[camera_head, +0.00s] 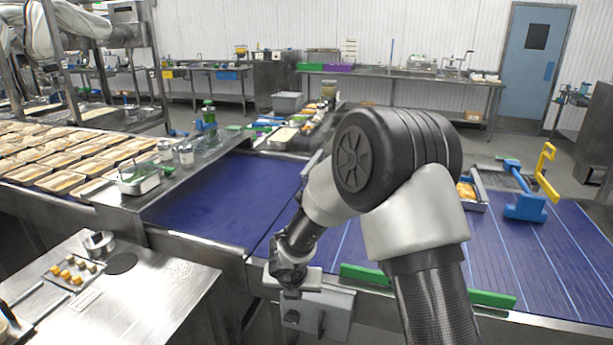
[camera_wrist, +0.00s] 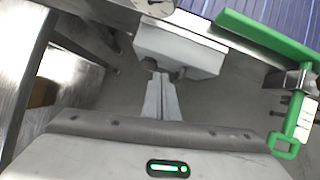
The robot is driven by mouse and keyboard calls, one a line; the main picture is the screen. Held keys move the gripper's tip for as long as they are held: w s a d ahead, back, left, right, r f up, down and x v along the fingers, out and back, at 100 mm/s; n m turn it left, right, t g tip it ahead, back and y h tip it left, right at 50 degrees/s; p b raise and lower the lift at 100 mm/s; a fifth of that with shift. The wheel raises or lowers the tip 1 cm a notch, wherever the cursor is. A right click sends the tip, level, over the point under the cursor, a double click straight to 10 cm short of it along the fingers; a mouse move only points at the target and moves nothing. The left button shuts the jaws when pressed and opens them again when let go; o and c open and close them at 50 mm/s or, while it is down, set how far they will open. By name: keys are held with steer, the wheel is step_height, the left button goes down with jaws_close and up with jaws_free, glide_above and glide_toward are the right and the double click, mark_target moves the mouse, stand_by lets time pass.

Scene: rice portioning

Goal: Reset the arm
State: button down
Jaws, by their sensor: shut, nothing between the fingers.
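My arm rises in the middle of the head view and bends down to the left. Its wrist hangs beside the front edge of the blue conveyor (camera_head: 215,203), near a grey box (camera_head: 318,309) on the frame. The fingers are hard to make out in the head view. In the wrist view my gripper (camera_wrist: 161,77) points away from the camera, its two fingers together with nothing between them. Beyond the fingertips, the grey box (camera_wrist: 178,45) shows; I cannot tell whether they touch it.
A green rail (camera_wrist: 262,36) lies along the conveyor edge, with a green bracket (camera_wrist: 293,128) at right. A steel table (camera_head: 150,285) with a small tray (camera_head: 72,271) stands at front left. Filled trays (camera_head: 60,182) line the left. A blue and yellow fixture (camera_head: 525,207) stands at right.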

step_height(320, 180, up, 14)
steer(key=w+f+n+t+y, duration=0.1)
steer(key=w+n+t+y, duration=0.15)
steer(key=n, duration=0.45)
steer(key=s+r+n+y, duration=0.3)
steer(key=s+r+n, duration=0.5)
steer(key=r+n, duration=0.55)
steer(key=s+d+r+n+g+h, duration=0.1)
steer(key=s+d+n+h, duration=0.1)
steer(key=s+d+n, duration=0.6)
steer(key=s+d+r+n+g+h, duration=0.1)
steer(key=s+d+n+h, duration=0.2)
steer(key=s+d+n, duration=0.5)
steer(key=s, duration=0.7)
steer(key=shift+s+d+r+n+p, duration=0.2)
steer(key=shift+d+r+n+p, duration=0.15)
steer(key=shift+d+p, duration=0.05)
steer(key=shift+a, duration=0.1)
